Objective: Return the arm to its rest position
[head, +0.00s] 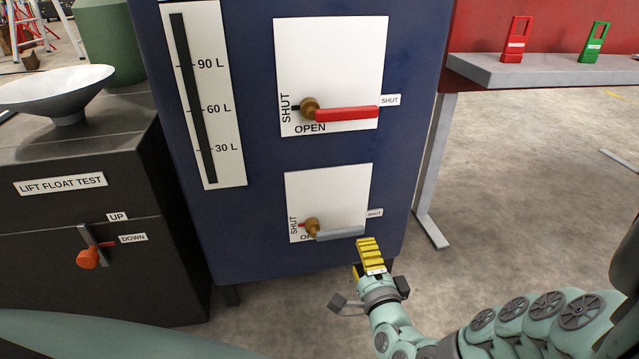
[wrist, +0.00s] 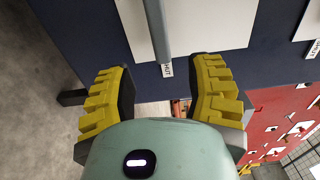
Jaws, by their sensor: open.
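My gripper (head: 370,254) is at the lower middle of the head view, with yellow ridged fingers. It is just below the right end of the grey lever (head: 340,234) on the lower white plate. In the wrist view my gripper (wrist: 160,95) has its two fingers wide apart with nothing held between them. The grey lever (wrist: 155,30) runs down from the top edge and ends beyond the gap between the fingers. A white SHUT label (wrist: 167,70) sits beside its end. My arm reaches in from the lower right of the head view.
A blue cabinet (head: 235,215) carries both plates, a red lever (head: 347,113) and a litre gauge (head: 208,95). A dark float-test unit (head: 60,225) with an orange knob (head: 88,258) stands left. A grey shelf (head: 550,70) with red and green tags is right. Floor between is clear.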

